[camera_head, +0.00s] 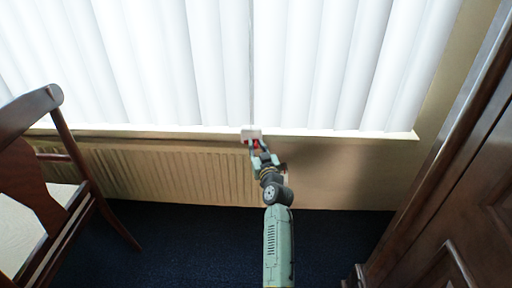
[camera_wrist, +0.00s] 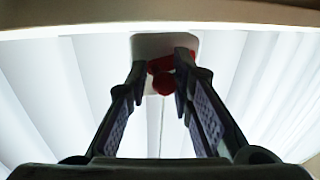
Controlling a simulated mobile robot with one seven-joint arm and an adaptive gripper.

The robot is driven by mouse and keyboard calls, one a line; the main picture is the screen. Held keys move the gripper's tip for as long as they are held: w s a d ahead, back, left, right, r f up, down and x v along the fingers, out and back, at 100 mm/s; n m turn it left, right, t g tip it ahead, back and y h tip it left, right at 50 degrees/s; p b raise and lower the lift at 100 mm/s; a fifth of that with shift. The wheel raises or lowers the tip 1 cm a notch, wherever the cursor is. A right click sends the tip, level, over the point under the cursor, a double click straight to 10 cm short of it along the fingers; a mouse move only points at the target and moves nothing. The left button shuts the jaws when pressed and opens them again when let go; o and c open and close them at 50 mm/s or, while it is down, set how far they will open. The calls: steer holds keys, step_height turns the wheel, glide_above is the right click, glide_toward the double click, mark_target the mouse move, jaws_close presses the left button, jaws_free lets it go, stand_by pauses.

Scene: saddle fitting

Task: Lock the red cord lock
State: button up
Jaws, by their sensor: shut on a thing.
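The red cord lock (camera_wrist: 163,83) sits on a white bracket (camera_wrist: 151,43) at the sill, in front of the white blinds. In the wrist view my gripper (camera_wrist: 169,84) has its two fingers on either side of the red part, shut on it. In the head view the white bracket (camera_head: 251,134) shows at the sill edge, with a little of the red cord lock (camera_head: 256,143) visible beside my gripper (camera_head: 257,148). A thin cord (camera_wrist: 162,125) lines up with the red part in the wrist view. The lock's exact position is hard to read.
White vertical blinds (camera_head: 330,65) cover the window behind the sill (camera_head: 350,134). A ribbed radiator (camera_head: 160,175) is below it on the left. A wooden chair (camera_head: 55,180) stands at the left, and a dark wooden cabinet (camera_head: 445,200) at the right. The blue floor (camera_head: 180,240) between is open.

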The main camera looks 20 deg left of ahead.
steer(key=shift+s+a, duration=0.15)
steer(key=shift+a, duration=0.15)
jaws_close()
steer(key=shift+f+b, duration=0.45)
steer(key=shift+b, duration=0.5)
steer(key=m+b, duration=0.2)
steer(key=shift+a+f+y+b, duration=0.1)
steer(key=shift+y+b, duration=0.2)
steer(key=shift+s, duration=0.1)
steer(key=shift+a, duration=0.1)
steer(key=o, duration=0.6)
jaws_free()
steer(key=shift+d+t, duration=0.2)
steer(key=shift+t, duration=0.1)
steer(key=shift+r, duration=0.2)
